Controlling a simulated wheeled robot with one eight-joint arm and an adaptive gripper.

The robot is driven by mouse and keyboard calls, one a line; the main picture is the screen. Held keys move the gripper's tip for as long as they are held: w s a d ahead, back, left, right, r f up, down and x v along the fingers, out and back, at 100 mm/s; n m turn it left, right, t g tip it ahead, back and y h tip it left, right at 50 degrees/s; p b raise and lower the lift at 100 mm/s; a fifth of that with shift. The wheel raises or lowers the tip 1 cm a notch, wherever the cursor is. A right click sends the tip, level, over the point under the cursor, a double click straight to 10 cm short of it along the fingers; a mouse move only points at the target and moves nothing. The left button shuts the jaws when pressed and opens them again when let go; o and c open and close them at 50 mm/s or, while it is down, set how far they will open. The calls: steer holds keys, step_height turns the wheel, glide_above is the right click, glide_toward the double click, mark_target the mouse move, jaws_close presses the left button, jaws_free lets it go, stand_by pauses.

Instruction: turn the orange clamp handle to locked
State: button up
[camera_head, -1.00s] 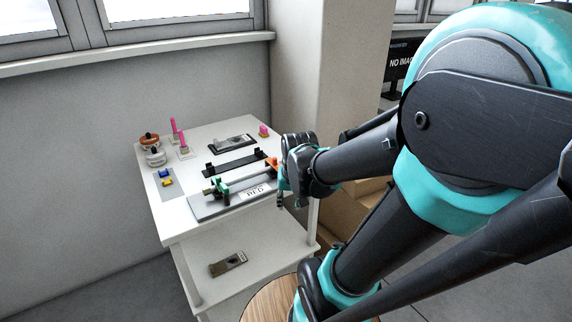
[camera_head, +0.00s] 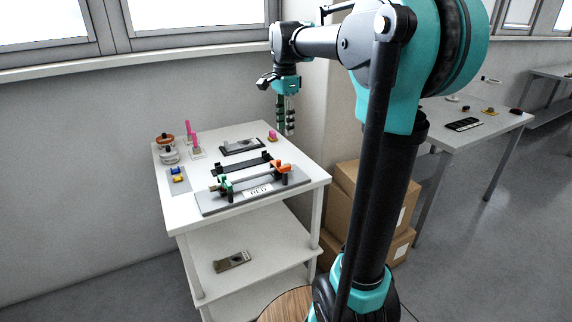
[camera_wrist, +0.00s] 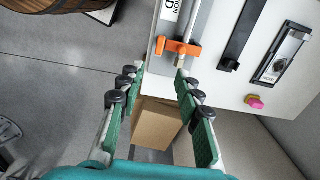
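The orange clamp handle (camera_head: 283,169) is at the right end of the fixture plate (camera_head: 208,207) on the white cart. In the wrist view the orange handle (camera_wrist: 182,48) lies ahead of my fingers, roughly crosswise to a metal rod with a brass-coloured end. A green clamp (camera_head: 225,184) holds the rod's left end. My gripper (camera_head: 286,131) hangs above the cart's back right side, fingers down, higher than the handle and apart from it. In the wrist view my gripper (camera_wrist: 160,78) is open, with nothing between the fingertips.
A black bar (camera_head: 240,164), a dark tray (camera_head: 241,147), a pink knob (camera_head: 272,136), pink posts and round parts share the cart top. A phone-like part (camera_head: 231,261) lies on the lower shelf. Cardboard boxes (camera_head: 352,215) and a wall column stand to the right.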

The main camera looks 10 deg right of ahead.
mark_target(285, 166)
step_height(285, 166, down, 14)
steer(key=shift+f, duration=0.25)
stand_by(0.3)
jaws_close()
